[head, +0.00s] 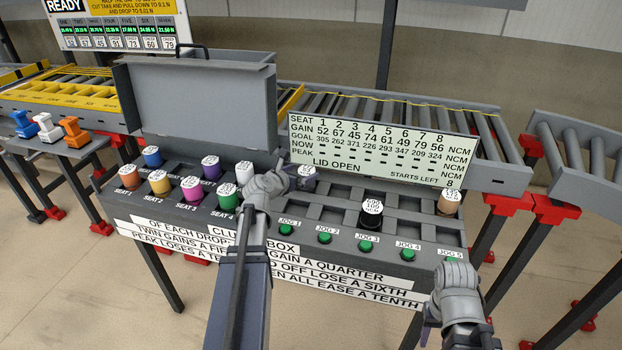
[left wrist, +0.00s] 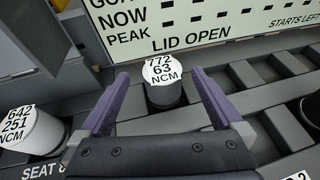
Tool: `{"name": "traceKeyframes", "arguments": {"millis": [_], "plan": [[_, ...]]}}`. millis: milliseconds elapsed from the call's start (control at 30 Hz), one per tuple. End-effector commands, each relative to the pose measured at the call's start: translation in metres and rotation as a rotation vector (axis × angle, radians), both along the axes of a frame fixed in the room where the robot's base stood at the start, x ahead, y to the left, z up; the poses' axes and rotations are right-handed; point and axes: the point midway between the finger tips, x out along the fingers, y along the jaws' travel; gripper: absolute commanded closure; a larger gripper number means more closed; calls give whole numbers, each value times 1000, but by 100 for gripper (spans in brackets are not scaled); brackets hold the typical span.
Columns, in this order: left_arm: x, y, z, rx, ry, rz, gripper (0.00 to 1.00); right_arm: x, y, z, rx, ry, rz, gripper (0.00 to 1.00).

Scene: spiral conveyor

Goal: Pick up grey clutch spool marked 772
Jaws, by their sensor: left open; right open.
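The grey clutch spool marked 772 (left wrist: 164,97) stands upright in a slot of the clutch box, its white label reading 772, 63 NCM. In the head view the spool (head: 307,183) sits just right of my left gripper (head: 290,176) and is partly covered by it. In the left wrist view my left gripper (left wrist: 161,82) is open, one purple finger on each side of the spool with gaps; I cannot tell how far the fingers reach down around it. My right gripper (head: 428,322) is near the box's front right corner; its fingers are mostly hidden.
A white spool marked 642 (left wrist: 38,130) stands to the left. Coloured spools, including a green one (head: 228,196), fill the left slots. A black spool (head: 371,218) and a tan spool (head: 447,205) stand right. The raised lid (head: 195,105) and display panel (head: 380,145) rise behind.

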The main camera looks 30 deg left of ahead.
Motion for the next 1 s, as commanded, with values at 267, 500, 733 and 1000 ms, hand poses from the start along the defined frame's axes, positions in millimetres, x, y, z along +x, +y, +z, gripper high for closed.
{"name": "traceKeyframes", "arguments": {"millis": [267,500,733,1000], "plan": [[15,1,-8,1,0,0,0,0,0,-8,0,0,0,53],[25,1,-12,2,0,-1,0,0,0,-12,0,0,0,53],[42,1,-28,1,0,-2,0,0,0,-28,0,0,0,53],[70,1,-39,2,0,-1,0,0,0,-39,0,0,0,53]]}}
